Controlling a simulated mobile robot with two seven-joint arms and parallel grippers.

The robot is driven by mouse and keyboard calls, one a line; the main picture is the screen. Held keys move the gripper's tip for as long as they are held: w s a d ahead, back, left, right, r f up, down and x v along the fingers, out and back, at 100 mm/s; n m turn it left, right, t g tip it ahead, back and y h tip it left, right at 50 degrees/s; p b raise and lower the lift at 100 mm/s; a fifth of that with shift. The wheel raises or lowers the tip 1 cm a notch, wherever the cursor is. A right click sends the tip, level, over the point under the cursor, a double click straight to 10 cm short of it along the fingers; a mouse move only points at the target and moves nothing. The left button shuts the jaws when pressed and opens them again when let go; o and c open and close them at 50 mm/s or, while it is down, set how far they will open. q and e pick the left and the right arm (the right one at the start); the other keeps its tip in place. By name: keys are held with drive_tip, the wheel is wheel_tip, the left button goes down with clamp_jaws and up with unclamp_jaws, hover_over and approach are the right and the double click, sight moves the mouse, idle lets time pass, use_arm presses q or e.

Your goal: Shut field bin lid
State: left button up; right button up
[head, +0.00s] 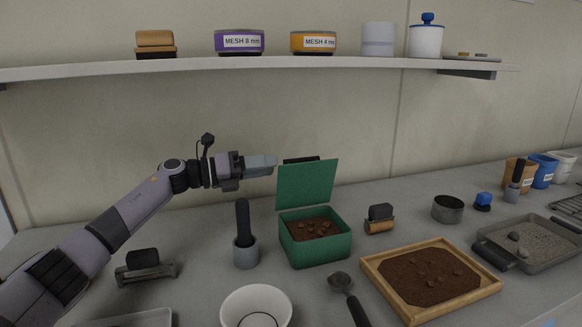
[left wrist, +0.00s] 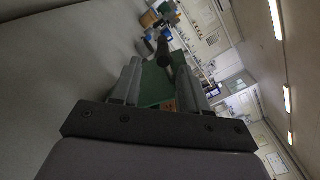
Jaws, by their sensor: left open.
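The field bin (head: 316,249) is a green box holding brown soil with several lumps. Its green lid (head: 307,184) stands upright, open, along the back edge. My left gripper (head: 275,161) is level beside the top left of the lid, pointing right; whether it touches the lid cannot be told. In the left wrist view the two fingers of my left gripper (left wrist: 153,88) are apart, with the green lid (left wrist: 153,84) showing beyond and between them. My right gripper is not in view.
A grey holder with a dark handle (head: 245,250) stands left of the bin. A small brush (head: 379,218) lies to its right. A wooden soil tray (head: 375,283), a scoop (head: 341,282) and a white bowl (head: 240,294) are in front. A shelf (head: 230,66) runs above.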

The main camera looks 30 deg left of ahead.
sight(292, 162)
use_arm(q)
drive_tip(key=p+x, duration=0.1)
drive_tip(key=x, duration=0.5)
drive_tip(key=shift+w+d+r, duration=0.15)
drive_tip(key=shift+d, duration=0.25)
clamp_jaws()
